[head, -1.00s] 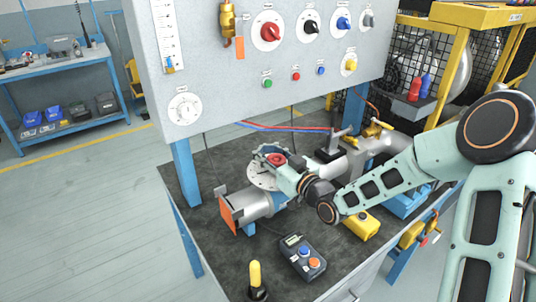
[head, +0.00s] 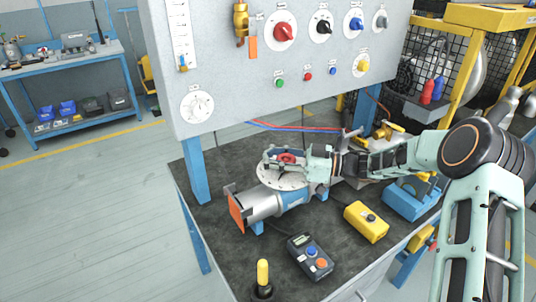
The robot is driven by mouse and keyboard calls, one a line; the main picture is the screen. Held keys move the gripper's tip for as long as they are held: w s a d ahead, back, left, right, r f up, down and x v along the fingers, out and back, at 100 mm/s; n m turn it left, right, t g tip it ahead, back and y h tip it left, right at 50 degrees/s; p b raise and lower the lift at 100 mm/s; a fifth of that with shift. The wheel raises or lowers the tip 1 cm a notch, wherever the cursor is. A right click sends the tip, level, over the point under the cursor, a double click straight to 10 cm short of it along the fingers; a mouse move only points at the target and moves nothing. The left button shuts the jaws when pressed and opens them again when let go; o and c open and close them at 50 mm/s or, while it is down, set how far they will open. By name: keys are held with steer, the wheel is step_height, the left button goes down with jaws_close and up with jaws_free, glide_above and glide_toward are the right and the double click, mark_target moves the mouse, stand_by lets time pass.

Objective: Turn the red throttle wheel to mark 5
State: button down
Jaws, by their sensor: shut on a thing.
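The red throttle wheel (head: 287,158) sits on a round pale dial plate on top of the metal blower pipe (head: 262,203), in the middle of the bench. My gripper (head: 284,161) reaches in from the right and is shut on the wheel, with its fingers on either side of it. The fingers hide much of the wheel. The dial plate (head: 279,179) shows below the fingers, but its marks are too small to read, so I cannot tell which mark the wheel points to.
A grey panel (head: 310,78) with coloured knobs and buttons stands behind the wheel. A yellow box (head: 366,222), a dark handset (head: 312,257) and a yellow-topped lever (head: 263,275) are in front. Bare bench top lies left of the pipe.

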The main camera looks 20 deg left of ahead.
steer(key=shift+s+d+f+n+g+h, duration=0.1)
steer(key=shift+s+n+g+h, duration=0.1)
steer(key=shift+n+g, duration=0.45)
steer(key=shift+s+n+g+h, duration=0.1)
steer(key=shift+s+n+g, duration=0.2)
steer(key=shift+g, duration=0.65)
steer(key=c, duration=1.6)
jaws_free()
steer(key=shift+w+d, duration=0.1)
steer(key=v, duration=1.2)
